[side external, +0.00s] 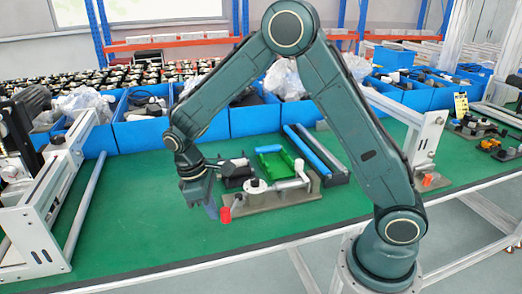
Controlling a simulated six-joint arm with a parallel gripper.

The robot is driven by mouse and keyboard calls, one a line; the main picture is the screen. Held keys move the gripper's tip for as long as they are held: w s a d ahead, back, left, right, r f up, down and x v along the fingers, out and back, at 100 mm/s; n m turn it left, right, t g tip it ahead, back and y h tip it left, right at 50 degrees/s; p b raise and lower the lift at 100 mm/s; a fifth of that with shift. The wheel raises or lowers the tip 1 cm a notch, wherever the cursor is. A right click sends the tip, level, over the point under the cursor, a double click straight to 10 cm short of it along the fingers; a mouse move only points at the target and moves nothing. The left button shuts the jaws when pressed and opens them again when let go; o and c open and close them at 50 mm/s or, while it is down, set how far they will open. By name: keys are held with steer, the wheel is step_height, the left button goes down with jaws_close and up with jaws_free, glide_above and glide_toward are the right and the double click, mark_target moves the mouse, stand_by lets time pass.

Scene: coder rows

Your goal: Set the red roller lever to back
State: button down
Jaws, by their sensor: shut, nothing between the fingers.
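A grey metal base (272,201) carries a mechanism with a round pale knob (255,186) and a white arm reaching right. The red roller (224,214) sticks out at its left front corner, hanging low over the green table. My gripper (212,210) points down just left of the red roller, with its fingers shut and nothing held. The fingertips look very close to the roller; I cannot tell whether they touch it. The lever's stem is partly hidden behind my gripper and the mechanism.
A green tray (275,161), a black part (236,172) and a blue bar (311,151) lie behind the mechanism. Blue bins (255,121) line the back. White frames stand at left (40,210) and right (425,135). Green table in front is clear.

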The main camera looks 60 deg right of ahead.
steer(key=shift+s+n, duration=0.55)
steer(key=shift+n, duration=0.05)
steer(key=s+d+n+t+h, duration=0.1)
steer(key=s+d+n, duration=0.5)
steer(key=s, duration=0.3)
steer(key=shift+s+n, duration=0.35)
steer(key=shift+n, duration=0.35)
steer(key=shift+d, duration=0.15)
stand_by(0.4)
